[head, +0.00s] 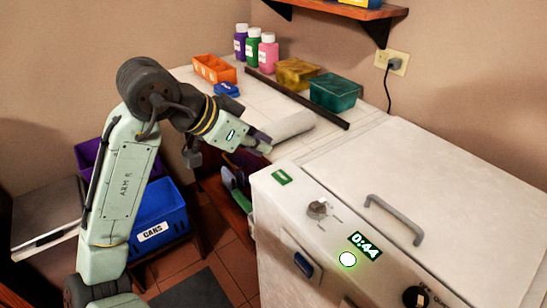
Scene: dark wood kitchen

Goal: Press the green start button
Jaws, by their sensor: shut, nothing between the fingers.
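A white appliance (275,215) with a top lid stands at the right. A round button (348,260), bright white with a green glow at its rim, is lit on its panel. A small green rectangle (282,177) with pale marks lies at the panel's far left end; I cannot read it. A display (365,245) by the round button reads 0:44 in green. My gripper (264,146) is shut and empty, apart from the panel, beyond its far left corner. The green rectangle is nearer to it than the round button.
Bottles, boxes and a dark bar (298,99) stand on the counter behind. A blue crate (160,212) is on the left.

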